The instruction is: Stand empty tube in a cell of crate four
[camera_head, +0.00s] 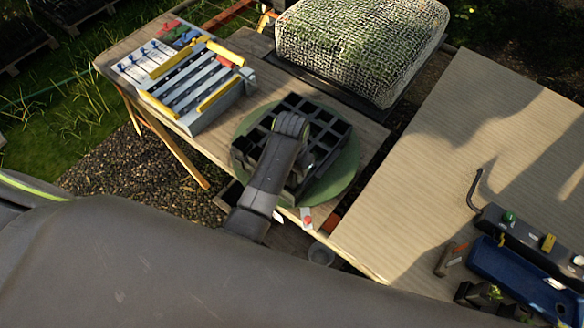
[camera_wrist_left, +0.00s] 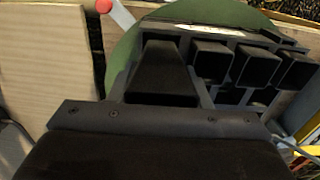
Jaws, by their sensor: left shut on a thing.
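A black crate (camera_head: 331,128) with square cells sits on a round green disc (camera_head: 241,163) on the wooden bench. My left gripper (camera_head: 290,128) is over the crate, near its middle. It is shut on an empty tube, a dark square-sided one (camera_wrist_left: 166,72) that shows just ahead of the gripper in the left wrist view. Its lower end is hidden, so I cannot tell whether it is inside a cell. Other dark square tubes (camera_wrist_left: 253,66) stand beside it to the right. No crate number is readable. My right gripper is not in view.
A grey rack (camera_head: 194,80) with yellow bars stands left of the crate. A netted bale (camera_head: 361,45) lies behind it. A bare table (camera_head: 440,160) at right carries a blue tray (camera_head: 515,270) and tools. A red-tipped white piece (camera_head: 306,217) is near the disc's front edge.

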